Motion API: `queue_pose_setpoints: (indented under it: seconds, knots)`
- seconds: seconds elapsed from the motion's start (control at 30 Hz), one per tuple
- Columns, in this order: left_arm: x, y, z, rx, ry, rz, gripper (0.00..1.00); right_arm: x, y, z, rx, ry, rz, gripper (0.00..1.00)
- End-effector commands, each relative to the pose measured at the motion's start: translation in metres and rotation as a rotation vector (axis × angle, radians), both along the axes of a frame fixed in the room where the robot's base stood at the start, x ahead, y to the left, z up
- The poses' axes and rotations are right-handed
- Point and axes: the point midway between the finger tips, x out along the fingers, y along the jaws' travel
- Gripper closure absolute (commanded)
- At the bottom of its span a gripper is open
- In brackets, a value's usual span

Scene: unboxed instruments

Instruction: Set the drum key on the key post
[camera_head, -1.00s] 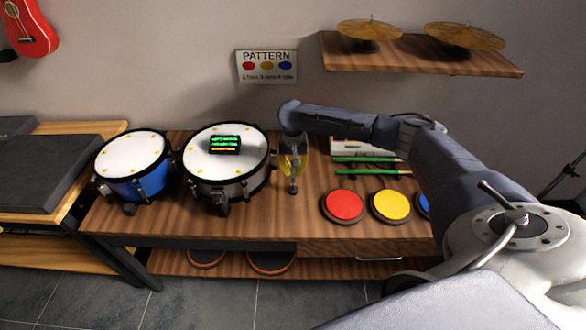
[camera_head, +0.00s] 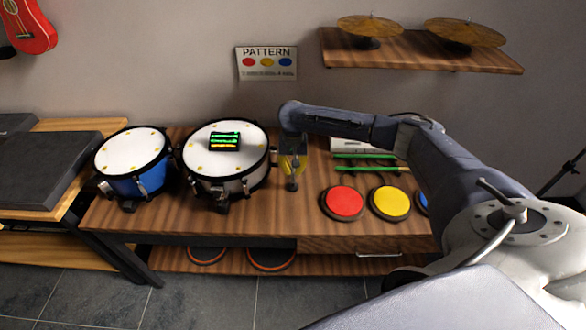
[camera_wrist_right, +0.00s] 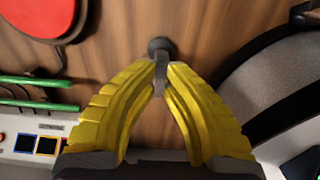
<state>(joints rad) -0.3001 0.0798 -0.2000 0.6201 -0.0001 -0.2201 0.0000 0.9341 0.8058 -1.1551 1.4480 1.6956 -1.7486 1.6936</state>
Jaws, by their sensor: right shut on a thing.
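My right gripper (camera_head: 292,170) hangs over the table just right of the white-topped snare drum. In the right wrist view its two yellow fingers (camera_wrist_right: 161,78) meet at the tips on a small grey metal piece, the drum key (camera_wrist_right: 160,85). The key post (camera_head: 292,186) stands on the wood under the fingertips. Its dark round part (camera_wrist_right: 161,46) shows just beyond the tips in the wrist view. The key is at the post and overlaps it in view. I cannot tell whether it is seated. My left gripper is not in view.
A blue drum (camera_head: 133,162) is further left. Green sticks (camera_head: 370,156) and red (camera_head: 344,202) and yellow (camera_head: 390,203) pads lie to the right. Bare wood is in front.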

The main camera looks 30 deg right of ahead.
Motion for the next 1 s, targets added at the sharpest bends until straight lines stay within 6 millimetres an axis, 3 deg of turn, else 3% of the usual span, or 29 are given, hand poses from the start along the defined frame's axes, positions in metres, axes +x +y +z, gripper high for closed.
queue_pose_setpoints:
  seconds: [0.7,0.73,0.9,1.0]
  knots:
    - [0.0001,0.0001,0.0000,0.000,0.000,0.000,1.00,0.0002,-0.0001,0.0031,0.000,0.000,0.000,1.00]
    - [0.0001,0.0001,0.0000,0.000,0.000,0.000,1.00,0.0002,-0.0001,0.0031,0.000,0.000,0.000,0.86]
    - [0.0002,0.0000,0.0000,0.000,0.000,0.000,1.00,0.0000,-0.0001,0.0030,0.000,0.000,0.000,0.67]
    - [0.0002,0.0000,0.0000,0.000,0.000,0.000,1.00,0.0001,-0.0001,0.0029,0.000,0.000,0.000,0.67]
